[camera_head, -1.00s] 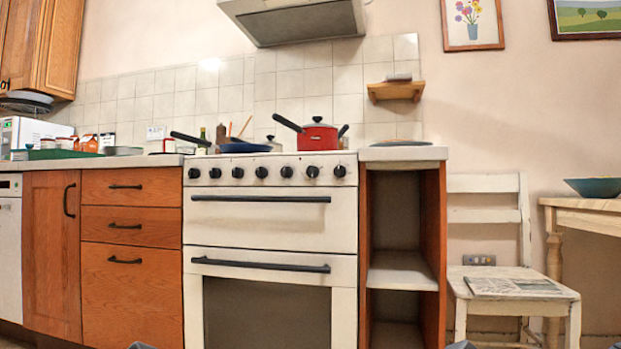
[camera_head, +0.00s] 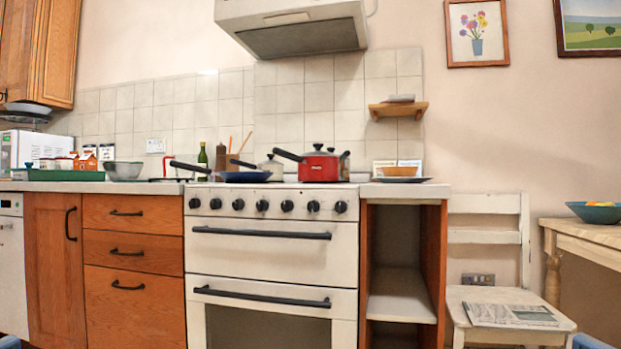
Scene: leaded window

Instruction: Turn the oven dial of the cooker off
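The white cooker (camera_head: 270,260) stands ahead of me in the middle of the view. A row of several black dials (camera_head: 287,206) runs along its front panel, just below the hob. The rightmost dial (camera_head: 340,207) sits near the panel's right end. The dials look alike, and their markings are too small to read, so I cannot tell which is the oven dial or how it is set. Neither gripper shows; only small bluish parts, perhaps of my arms, show at the bottom corners.
A red pot (camera_head: 319,166) and a blue pan (camera_head: 245,176) are on the hob, with handles pointing left. Black oven handles (camera_head: 262,233) cross the doors below the dials. An open shelf unit (camera_head: 400,310) and a white chair (camera_head: 505,300) stand right. No obstacle shows before the dials.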

